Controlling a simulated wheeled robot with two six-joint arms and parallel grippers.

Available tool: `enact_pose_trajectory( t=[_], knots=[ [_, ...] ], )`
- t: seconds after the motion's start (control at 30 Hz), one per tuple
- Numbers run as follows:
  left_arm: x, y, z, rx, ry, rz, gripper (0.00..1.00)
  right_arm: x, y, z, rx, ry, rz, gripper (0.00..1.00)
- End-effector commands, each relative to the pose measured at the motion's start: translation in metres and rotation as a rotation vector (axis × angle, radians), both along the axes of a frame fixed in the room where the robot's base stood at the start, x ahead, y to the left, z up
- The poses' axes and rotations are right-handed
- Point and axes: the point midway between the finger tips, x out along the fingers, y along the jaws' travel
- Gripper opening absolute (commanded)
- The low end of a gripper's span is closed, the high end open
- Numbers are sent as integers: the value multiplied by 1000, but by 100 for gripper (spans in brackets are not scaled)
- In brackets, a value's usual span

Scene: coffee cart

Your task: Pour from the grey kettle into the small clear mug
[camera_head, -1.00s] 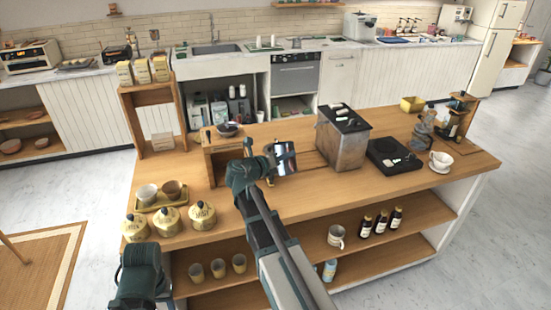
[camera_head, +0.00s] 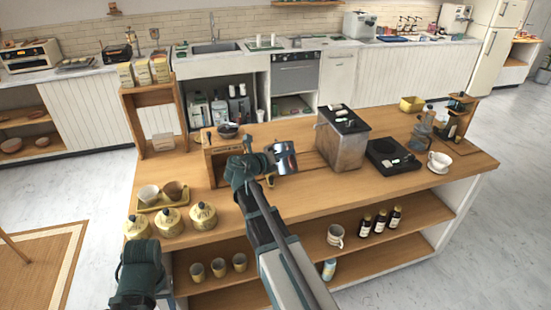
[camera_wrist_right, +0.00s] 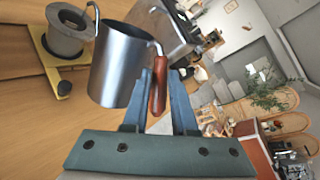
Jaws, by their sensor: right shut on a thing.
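The grey kettle (camera_head: 284,157) is a shiny metal vessel held above the wooden counter, slightly tilted. In the right wrist view its body (camera_wrist_right: 122,67) and red-brown handle (camera_wrist_right: 158,86) show. My right gripper (camera_wrist_right: 158,95) is shut on that handle. A grey, round, open vessel (camera_wrist_right: 65,38) stands on a yellow base beyond the kettle; I cannot tell whether it is the small clear mug. In the head view the kettle and my right wrist largely hide that spot. A part of my left arm shows at lower left, but its fingertips do not.
A white cup (camera_head: 439,160) and a glass carafe (camera_head: 424,128) are farther right. Yellow jars (camera_head: 169,221) and a tray with two cups (camera_head: 161,203) are at left.

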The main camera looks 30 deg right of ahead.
Motion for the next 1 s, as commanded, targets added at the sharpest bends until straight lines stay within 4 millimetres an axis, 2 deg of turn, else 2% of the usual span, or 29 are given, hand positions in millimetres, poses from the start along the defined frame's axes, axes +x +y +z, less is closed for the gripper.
enact_pose_trajectory(
  t=[0.1, 0.67, 1.0],
  knots=[
    [0, 0, 6, 0, 0, 0, 56, 1, 0, 5, 3, 13, 0, 0],
    [0, 0, 7, 0, 0, 0, 56, 2, 0, 5, 4, 20, 0, 0],
    [0, 0, 22, 0, 0, 0, 56, 6, -1, 16, 14, 64, 1, 0]
  ],
)
